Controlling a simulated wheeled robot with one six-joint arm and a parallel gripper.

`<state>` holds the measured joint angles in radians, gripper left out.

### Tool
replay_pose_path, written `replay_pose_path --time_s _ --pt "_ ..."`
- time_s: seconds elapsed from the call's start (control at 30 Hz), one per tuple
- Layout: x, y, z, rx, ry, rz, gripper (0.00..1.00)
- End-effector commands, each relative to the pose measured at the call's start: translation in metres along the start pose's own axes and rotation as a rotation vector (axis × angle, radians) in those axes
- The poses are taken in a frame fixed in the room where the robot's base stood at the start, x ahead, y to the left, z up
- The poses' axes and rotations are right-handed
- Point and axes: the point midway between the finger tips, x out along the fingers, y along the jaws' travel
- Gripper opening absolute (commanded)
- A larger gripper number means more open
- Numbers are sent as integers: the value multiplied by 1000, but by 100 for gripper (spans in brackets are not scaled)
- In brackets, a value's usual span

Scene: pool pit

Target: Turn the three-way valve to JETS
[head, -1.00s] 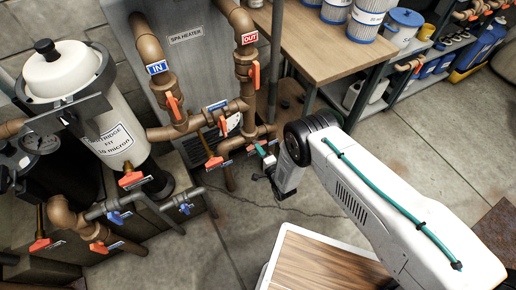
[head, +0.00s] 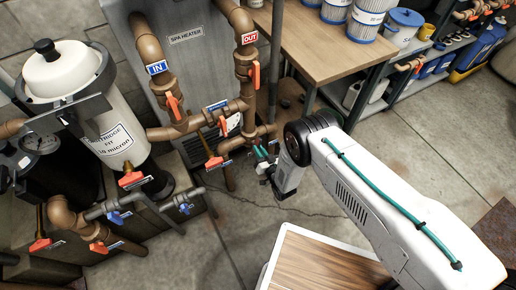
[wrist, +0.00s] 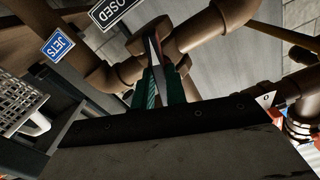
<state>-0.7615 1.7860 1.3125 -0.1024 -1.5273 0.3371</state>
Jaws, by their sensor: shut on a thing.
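The three-way valve (wrist: 150,40) shows at the top middle of the wrist view as a brown pipe fitting. Its narrow handle (wrist: 155,60) stands between the green fingertips of my gripper (wrist: 163,85), and the gripper is shut on it. A blue JETS sign (wrist: 58,44) is at the upper left, and a dark sign ending in "OSED" (wrist: 108,10) is at the top edge, partly cut off. In the head view my gripper (head: 264,154) is at the low pipes right of the heater's pipework, and it hides most of the handle there.
Brown pipes with orange-handled valves (head: 214,161) stand close to the left of my gripper, before the grey spa heater (head: 180,60). A wooden bench (head: 325,55) stands behind. A white cartridge filter (head: 115,135) is at the left. Open concrete floor lies below.

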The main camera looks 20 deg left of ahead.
Motion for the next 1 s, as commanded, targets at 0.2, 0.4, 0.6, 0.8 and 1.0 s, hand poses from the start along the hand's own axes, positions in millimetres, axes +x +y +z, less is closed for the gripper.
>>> replay_pose_path --time_s 0.2,0.4,0.6,0.8,1.0 --pt "0 0 0 -333 1 -1 0" --pt "0 -1 0 -644 1 -1 0" --pt "0 -1 0 -955 2 -2 0" --pt "0 -2 0 -1218 3 -3 0" --pt "0 -2 0 -1283 3 -4 0"
